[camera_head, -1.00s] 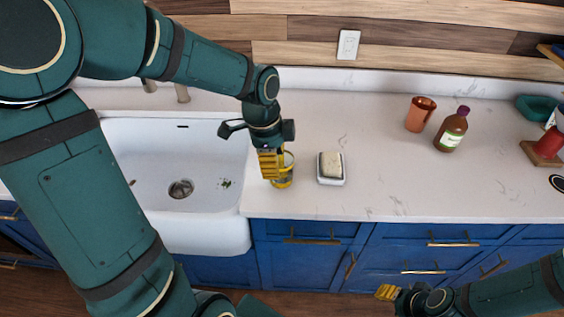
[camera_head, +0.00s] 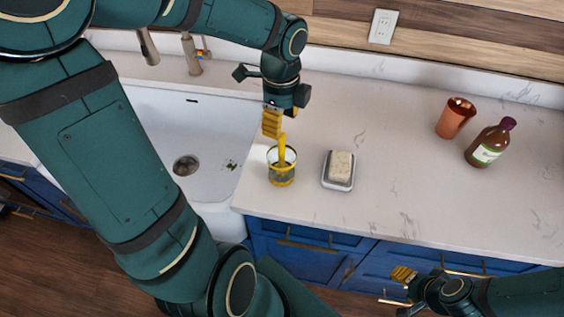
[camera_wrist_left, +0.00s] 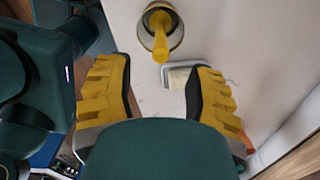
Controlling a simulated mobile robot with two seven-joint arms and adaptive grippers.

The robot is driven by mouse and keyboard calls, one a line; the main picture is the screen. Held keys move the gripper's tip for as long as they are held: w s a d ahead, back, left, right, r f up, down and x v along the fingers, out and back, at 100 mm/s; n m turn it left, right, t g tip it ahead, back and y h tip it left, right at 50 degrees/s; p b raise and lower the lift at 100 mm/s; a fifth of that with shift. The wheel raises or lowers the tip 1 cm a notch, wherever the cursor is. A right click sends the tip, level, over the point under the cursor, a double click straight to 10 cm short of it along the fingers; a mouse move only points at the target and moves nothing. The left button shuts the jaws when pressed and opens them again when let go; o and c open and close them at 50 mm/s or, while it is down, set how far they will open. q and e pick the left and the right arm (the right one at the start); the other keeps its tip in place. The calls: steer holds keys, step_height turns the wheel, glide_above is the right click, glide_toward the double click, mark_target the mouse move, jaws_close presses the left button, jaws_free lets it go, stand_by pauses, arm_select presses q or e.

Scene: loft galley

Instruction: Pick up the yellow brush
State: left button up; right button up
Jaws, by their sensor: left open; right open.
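The yellow brush (camera_head: 282,150) stands in a glass cup (camera_head: 281,174) on the counter, just right of the sink, with its handle pointing up. In the left wrist view the brush (camera_wrist_left: 160,40) shows in the round cup (camera_wrist_left: 170,22) at the top, beyond the fingertips. My left gripper (camera_head: 272,122) is open and empty, above and beside the brush handle in the head view; it is apart from the brush in the wrist view. My right gripper (camera_head: 403,275) is open, low in front of the blue cabinets, far from the brush.
A soap dish (camera_head: 338,184) with a pale bar of soap (camera_head: 341,165) sits right of the cup. A copper tumbler (camera_head: 455,118) and a brown bottle (camera_head: 489,145) stand further right. The white sink (camera_head: 205,125) lies left. The counter between soap and tumbler is clear.

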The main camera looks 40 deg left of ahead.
mark_target(282, 143)
arm_select(q)
step_height(282, 143, down, 2)
steer(key=shift+w+f, duration=0.1)
steer(key=shift+w, duration=0.05)
steer(key=shift+f, duration=0.5)
step_height(282, 143, down, 4)
steer(key=shift+f+b, duration=0.2)
steer(key=shift+b, duration=0.5)
jaws_close()
